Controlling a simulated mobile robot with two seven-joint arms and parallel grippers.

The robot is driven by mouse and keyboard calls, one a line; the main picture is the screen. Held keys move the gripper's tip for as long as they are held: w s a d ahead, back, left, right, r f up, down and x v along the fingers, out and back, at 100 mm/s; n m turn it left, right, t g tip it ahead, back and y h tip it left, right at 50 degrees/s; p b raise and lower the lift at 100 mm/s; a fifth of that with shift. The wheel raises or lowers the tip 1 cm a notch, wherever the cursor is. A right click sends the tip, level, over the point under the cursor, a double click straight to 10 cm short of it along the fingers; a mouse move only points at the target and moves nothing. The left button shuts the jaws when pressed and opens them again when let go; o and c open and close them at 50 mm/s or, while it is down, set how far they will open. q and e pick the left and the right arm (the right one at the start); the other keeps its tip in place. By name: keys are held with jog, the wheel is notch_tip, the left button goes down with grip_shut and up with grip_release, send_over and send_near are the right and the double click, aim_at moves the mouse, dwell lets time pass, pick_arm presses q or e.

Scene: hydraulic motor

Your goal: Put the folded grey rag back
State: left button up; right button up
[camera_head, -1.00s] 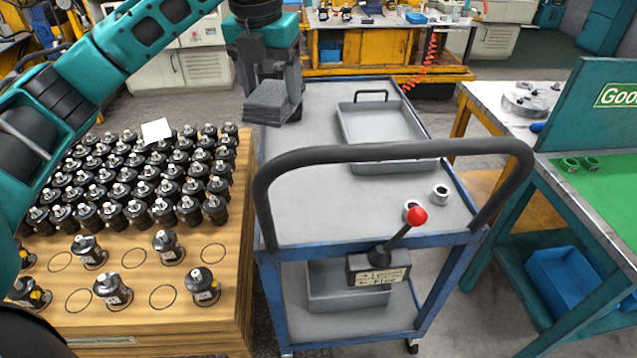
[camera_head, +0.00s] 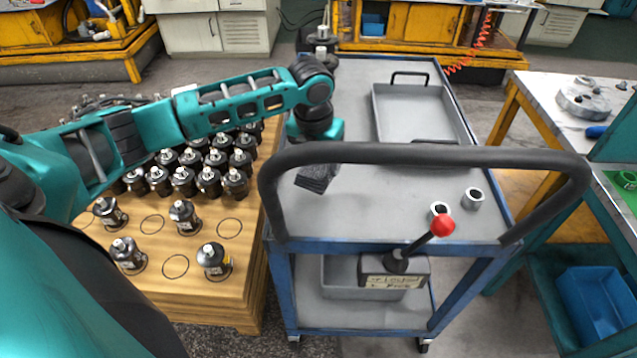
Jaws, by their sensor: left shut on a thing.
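The folded grey rag (camera_head: 316,178) is over the left part of the blue-framed cart's grey top (camera_head: 370,205), just below the black push handle in the picture. I cannot tell whether it touches the top. My left gripper (camera_head: 317,162) points down at the rag and is shut on it. The handle bar crosses in front of the fingers and hides most of them. My right gripper is not in view.
The black push handle (camera_head: 420,154) arches in front of the rag. A grey tray (camera_head: 460,125) sits at the cart's back right, and two metal rings (camera_head: 473,198) lie front right. Black motors (camera_head: 235,183) crowd the wooden pallet (camera_head: 205,292) at left. The cart's middle is clear.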

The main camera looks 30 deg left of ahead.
aim_at(315, 169)
pick_arm(q)
jog(key=shift+f+b, duration=0.3)
jog(key=shift+f, duration=3.2)
jog(key=shift+f, duration=0.1)
jog(key=o, duration=0.9)
jog(key=shift+o, duration=0.2)
jog(key=r, duration=0.4)
jog(key=s+r+p, duration=0.1)
jog(key=r, duration=0.7)
jog(key=shift+s+d, duration=0.15)
jog(key=shift+s, duration=0.2)
